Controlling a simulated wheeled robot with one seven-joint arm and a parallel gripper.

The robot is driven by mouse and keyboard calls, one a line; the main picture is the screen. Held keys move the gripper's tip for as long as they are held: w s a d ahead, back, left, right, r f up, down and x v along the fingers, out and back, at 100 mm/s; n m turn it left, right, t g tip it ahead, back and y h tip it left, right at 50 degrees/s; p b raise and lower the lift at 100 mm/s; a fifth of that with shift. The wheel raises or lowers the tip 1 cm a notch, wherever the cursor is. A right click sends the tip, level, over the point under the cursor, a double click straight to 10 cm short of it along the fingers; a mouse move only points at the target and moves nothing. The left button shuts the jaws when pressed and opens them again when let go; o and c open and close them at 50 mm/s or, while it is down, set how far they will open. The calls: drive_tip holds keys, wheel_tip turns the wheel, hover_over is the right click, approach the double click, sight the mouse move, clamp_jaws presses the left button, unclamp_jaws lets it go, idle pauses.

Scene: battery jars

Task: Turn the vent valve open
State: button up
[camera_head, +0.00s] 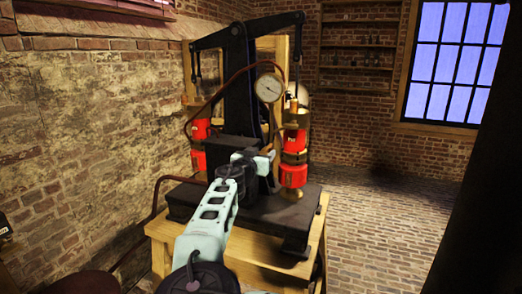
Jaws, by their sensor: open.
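A black pump-like machine (239,85) with an overhead beam stands on a dark base plate (190,196). A round white gauge (268,88) is on its right side, with a thin reddish pipe (222,92) curving away to the left. My gripper (267,160) is at the machine's front, right of its dark central block, small in view with its jaws open. I cannot clearly pick out the vent valve; the gripper and wrist may cover it. I cannot tell whether the gripper touches anything.
Red jars stand on the left (200,130) and right (293,175) of the machine, the right ones close to my gripper. A wooden bench (270,270) carries the base plate. Brick walls stand behind and left; open brick floor (385,225) lies right.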

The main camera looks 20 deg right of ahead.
drive_tip(key=shift+w+d, duration=0.1)
drive_tip(key=shift+w, duration=0.05)
drive_tip(key=c, duration=0.7)
